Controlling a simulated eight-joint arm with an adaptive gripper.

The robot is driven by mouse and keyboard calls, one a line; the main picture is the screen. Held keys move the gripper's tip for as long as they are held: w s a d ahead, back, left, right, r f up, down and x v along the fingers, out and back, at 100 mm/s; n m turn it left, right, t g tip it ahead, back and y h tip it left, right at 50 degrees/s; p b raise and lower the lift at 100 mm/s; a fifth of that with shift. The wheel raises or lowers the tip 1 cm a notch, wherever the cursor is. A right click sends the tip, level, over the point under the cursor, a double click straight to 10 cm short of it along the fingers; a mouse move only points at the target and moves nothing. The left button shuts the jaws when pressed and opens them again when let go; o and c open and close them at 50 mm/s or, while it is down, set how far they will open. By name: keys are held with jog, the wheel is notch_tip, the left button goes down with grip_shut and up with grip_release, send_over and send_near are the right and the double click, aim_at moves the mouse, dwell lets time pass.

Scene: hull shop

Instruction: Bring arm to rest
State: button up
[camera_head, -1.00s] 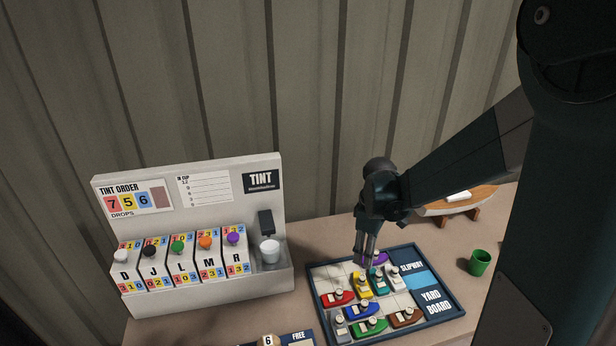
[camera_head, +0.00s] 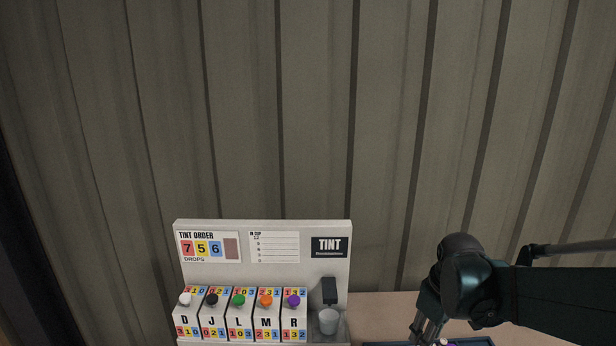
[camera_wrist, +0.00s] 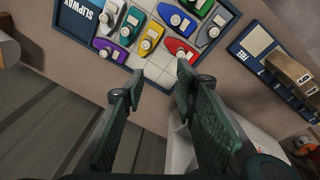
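My gripper (camera_wrist: 158,82) is open and empty in the wrist view, its two fingers apart over the edge of the yard board (camera_wrist: 148,66). In the head view my gripper (camera_head: 425,336) shows at the lower right, beside the tint machine (camera_head: 265,250), with its fingertips cut off by the bottom edge. In the wrist view several boat pieces in yellow, teal, purple, blue, green, red and grey stand on the board. I cannot tell its exact height above the board.
In the wrist view a dark board marked FREE (camera_wrist: 262,62) with wooden blocks (camera_wrist: 290,72) lies at the right. A ribbed wall (camera_head: 300,120) stands behind.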

jog(key=s+a+r+m+t, duration=0.2)
jog(key=s+a+r+m, duration=0.1)
jog(key=s, duration=0.4)
jog(key=s+a+r+m+t, duration=0.3)
jog(key=s+a+r, duration=0.2)
jog(key=s, duration=0.2)
jog(key=shift+a+r, duration=0.35)
jog(key=shift+f, duration=0.1)
dwell(1.6)
notch_tip(320, 180, down, 15)
jog(key=b, duration=1.5)
